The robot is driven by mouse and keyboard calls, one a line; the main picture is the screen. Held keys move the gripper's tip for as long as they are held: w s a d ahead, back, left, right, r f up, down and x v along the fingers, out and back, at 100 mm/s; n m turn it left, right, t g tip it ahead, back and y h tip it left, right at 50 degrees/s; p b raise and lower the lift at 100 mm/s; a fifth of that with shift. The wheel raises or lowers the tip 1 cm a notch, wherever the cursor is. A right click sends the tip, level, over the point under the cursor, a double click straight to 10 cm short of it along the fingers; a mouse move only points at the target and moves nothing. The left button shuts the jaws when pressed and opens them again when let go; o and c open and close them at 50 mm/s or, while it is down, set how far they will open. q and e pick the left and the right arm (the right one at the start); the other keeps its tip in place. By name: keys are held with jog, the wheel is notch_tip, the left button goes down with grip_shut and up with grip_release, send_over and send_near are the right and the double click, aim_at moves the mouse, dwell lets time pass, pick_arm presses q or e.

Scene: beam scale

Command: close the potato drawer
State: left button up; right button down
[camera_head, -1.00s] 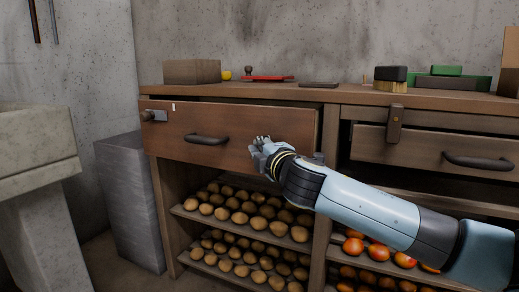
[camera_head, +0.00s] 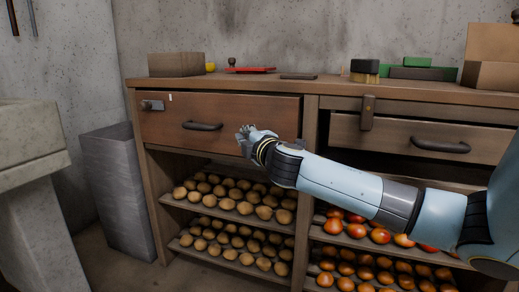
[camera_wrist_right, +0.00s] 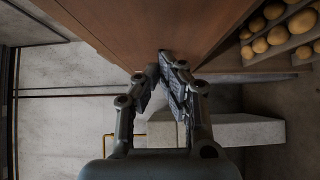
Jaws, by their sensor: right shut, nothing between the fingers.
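The potato drawer (camera_head: 175,120) is the left wooden drawer, with a dark curved handle (camera_head: 203,126), above the shelves of potatoes (camera_head: 230,193). Its front looks flush or nearly flush with the cabinet; I cannot tell if a small gap remains. My right gripper (camera_head: 244,132) is shut and empty at the right part of the drawer front, right of the handle. In the wrist view, its fingertips (camera_wrist_right: 163,62) meet at the brown drawer front (camera_wrist_right: 150,25) and seem to touch it or nearly so. My left gripper is out of view.
The right drawer (camera_head: 420,140) has a wooden latch (camera_head: 367,112) above its left end and a dark gap around it. Orange-red produce (camera_head: 357,230) fills the shelves below. A brush (camera_head: 365,71) and boxes stand on the top. A grey block (camera_head: 122,190) and stone basin (camera_head: 30,135) are left.

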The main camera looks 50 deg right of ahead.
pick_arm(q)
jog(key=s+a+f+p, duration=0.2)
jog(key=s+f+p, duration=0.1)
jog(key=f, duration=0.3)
pick_arm(e)
jog(key=v, duration=1)
jog(key=s+a+f+m+g, duration=0.1)
jog(key=s+f+m+g, duration=0.15)
jog(key=s+f, duration=0.5)
jog(key=s+a+f+m+g, duration=0.2)
jog(key=s+f+g, duration=0.2)
jog(key=f, duration=0.7)
jog(key=s+a+f+m+g, duration=0.1)
jog(key=s+f+m+g, duration=0.2)
jog(key=s+f, duration=0.45)
jog(key=s+a+f+m+g+y, duration=0.55)
jog(key=s+a+f, duration=0.45)
jog(key=s+f, duration=0.45)
pick_arm(q)
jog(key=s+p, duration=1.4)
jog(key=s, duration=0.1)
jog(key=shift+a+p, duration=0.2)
jog(key=shift+p, duration=0.2)
pick_arm(e)
jog(key=s+g, duration=0.1)
jog(key=s, duration=1.5)
jog(key=shift+s+a+r, duration=0.2)
jog(key=shift+s+a, duration=0.05)
jog(key=shift+a, duration=0.15)
